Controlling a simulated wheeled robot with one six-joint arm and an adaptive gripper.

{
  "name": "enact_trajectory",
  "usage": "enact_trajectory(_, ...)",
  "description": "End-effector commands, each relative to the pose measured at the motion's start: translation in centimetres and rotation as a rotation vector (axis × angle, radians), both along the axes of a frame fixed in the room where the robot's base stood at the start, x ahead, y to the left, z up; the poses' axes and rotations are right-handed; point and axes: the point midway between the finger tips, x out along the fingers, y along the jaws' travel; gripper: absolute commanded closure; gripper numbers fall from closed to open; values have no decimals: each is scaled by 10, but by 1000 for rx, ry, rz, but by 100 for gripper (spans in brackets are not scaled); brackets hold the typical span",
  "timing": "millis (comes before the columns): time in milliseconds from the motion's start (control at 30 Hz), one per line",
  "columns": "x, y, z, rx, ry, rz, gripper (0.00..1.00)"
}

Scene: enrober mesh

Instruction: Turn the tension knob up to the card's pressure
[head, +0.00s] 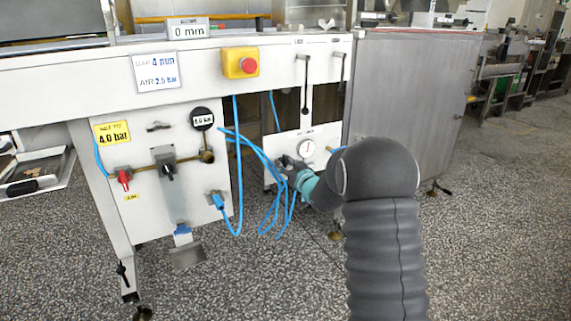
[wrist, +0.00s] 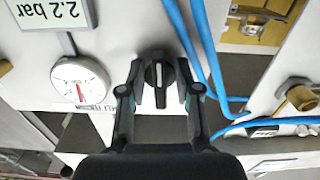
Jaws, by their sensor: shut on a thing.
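In the wrist view, which is upside down, my gripper (wrist: 159,88) has its two fingers shut on the sides of a black round knob (wrist: 158,72) with a pale pointer line. A white round gauge (wrist: 81,81) with a red needle sits beside it, and a display (wrist: 52,12) reads 2.2 bar. In the head view my gripper (head: 287,163) is at the lower white panel, just left of and below the gauge (head: 306,147); the knob is hidden there. A white card (head: 157,72) reads GAP 4 mm, AIR 2.5 bar.
Blue hoses (head: 238,165) loop close to my gripper and also cross the wrist view (wrist: 190,45). Two levers (head: 305,85) hang above. A grey cabinet (head: 405,100) stands right.

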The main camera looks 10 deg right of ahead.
Motion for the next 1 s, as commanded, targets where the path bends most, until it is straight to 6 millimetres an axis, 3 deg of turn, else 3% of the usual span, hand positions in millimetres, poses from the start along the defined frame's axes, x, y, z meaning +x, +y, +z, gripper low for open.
enact_trajectory(600, 1, -1, 4, 55, 12, -1, 100)
enact_trajectory(633, 1, -1, 4, 55, 12, -1, 65)
enact_trajectory(1000, -2, -1, 2, 54, 14, -1, 62)
